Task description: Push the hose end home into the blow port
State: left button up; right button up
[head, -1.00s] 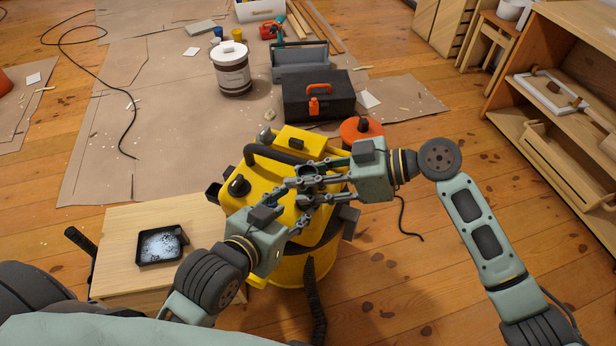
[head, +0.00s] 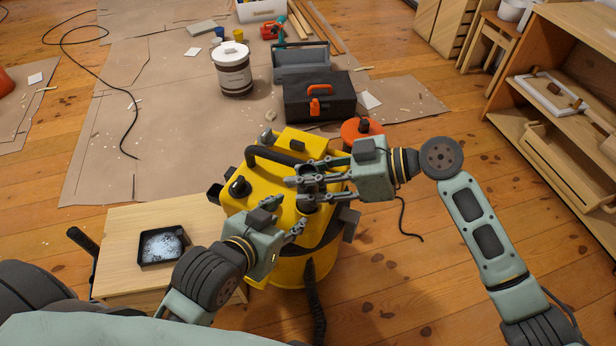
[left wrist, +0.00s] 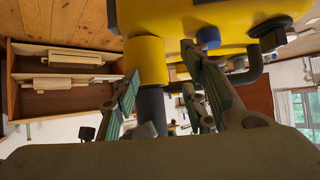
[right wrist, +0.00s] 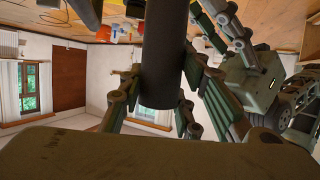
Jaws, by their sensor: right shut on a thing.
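The yellow vacuum (head: 285,205) stands on the floor in the middle of the head view. Its blow port is a short yellow tube (left wrist: 146,60) in the left wrist view. The dark hose end (right wrist: 164,60) is a round tube, and my right gripper (head: 300,190) is shut on it above the port. In the left wrist view a dark tube (left wrist: 151,106) meets the yellow tube in line; how deep it sits is hidden. My left gripper (head: 288,220) is open and empty, lower left of the hose, its fingers apart from it.
A small wooden table (head: 125,222) with a black tray (head: 145,260) stands at the left. A black toolbox (head: 318,98), an orange round object (head: 360,130) and a white bucket (head: 233,72) are behind the vacuum. Wooden shelves (head: 560,100) stand at the right.

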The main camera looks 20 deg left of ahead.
aim_at(308, 189)
pick_arm(q)
jog(key=shift+s+a+f+g, duration=0.15)
jog(key=shift+s+f+g, duration=0.25)
jog(key=shift+f, duration=0.45)
jog(key=shift+r, duration=0.25)
jog(key=shift+w+d+r+t, duration=0.15)
jog(key=shift+d+t, duration=0.05)
jog(key=shift+t, duration=0.1)
jog(key=shift+w+d+r+t, duration=0.25)
jog(key=shift+w+r+t, duration=0.05)
jog(key=shift+w+r, duration=0.2)
jog(key=shift+w, duration=0.1)
jog(key=shift+w+r, duration=0.15)
jog(key=shift+r, duration=0.1)
jog(key=shift+w+d+r+t, duration=0.1)
jog(key=shift+w+r+t, duration=0.05)
jog(key=shift+r+t, duration=0.2)
jog(key=shift+w+d+r+t+h+b, duration=0.1)
jog(key=shift+w+d+t+h+b, duration=0.05)
jog(key=shift+t+h+b, duration=0.2)
dwell(0.4)
